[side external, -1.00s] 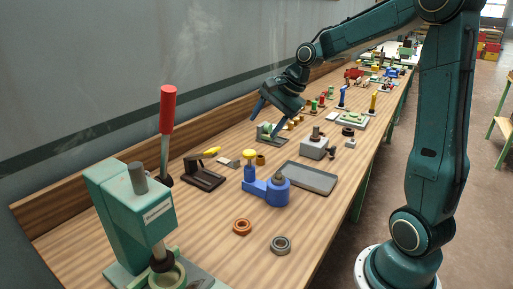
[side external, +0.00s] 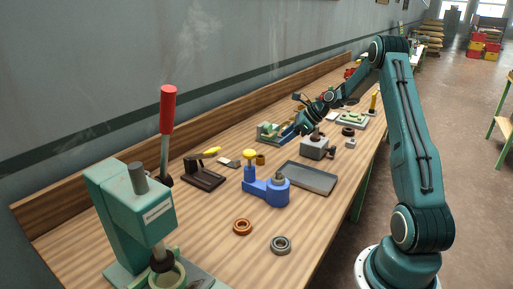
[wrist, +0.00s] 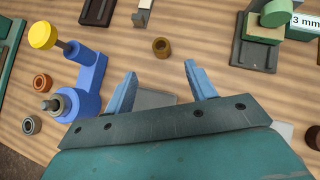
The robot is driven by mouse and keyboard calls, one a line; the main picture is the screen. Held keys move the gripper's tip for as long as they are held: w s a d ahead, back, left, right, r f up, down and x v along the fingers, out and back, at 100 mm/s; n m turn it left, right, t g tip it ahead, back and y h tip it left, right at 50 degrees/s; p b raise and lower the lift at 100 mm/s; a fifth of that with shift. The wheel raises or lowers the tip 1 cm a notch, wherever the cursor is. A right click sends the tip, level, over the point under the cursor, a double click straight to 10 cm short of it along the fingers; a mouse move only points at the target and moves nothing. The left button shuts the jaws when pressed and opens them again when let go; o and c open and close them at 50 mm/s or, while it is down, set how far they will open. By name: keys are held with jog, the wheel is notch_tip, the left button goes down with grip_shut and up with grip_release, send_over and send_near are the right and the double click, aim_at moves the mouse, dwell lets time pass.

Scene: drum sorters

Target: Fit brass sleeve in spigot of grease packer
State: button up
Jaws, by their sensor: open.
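A small brass-brown sleeve (side external: 261,159) stands on the bench just behind the blue fixture (side external: 268,189) with a yellow knob, which I take to be the grease packer. In the wrist view the sleeve (wrist: 161,46) stands upright with its dark bore showing, just beyond and between my fingertips. My gripper (wrist: 161,69) is open and empty, its two light blue fingers apart. In the side view my gripper (side external: 281,139) is low over the bench, behind the grey tray. The blue fixture (wrist: 88,85) lies to the left in the wrist view, with a grey ringed post.
A copper ring (side external: 242,227) and a steel ring (side external: 281,244) lie in front. The grey tray (side external: 308,178) is right of the blue fixture. A dark fixture (side external: 203,172) and a green press (side external: 130,215) stand left. A green block on a dark base (wrist: 255,52) is right in the wrist view.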

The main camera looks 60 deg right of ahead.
jog(key=shift+f, duration=0.15)
send_near(260, 155)
jog(key=shift+s+a+x, duration=0.1)
jog(key=shift+a+x, duration=0.15)
jog(key=shift+x, duration=0.9)
jog(key=shift+s+a+x, duration=0.1)
jog(key=shift+a+x, duration=0.1)
jog(key=shift+x, duration=0.95)
jog(key=shift+x, duration=2.6)
jog(key=shift+s, duration=0.1)
jog(key=c, duration=1.2)
jog(key=shift+o, duration=0.2)
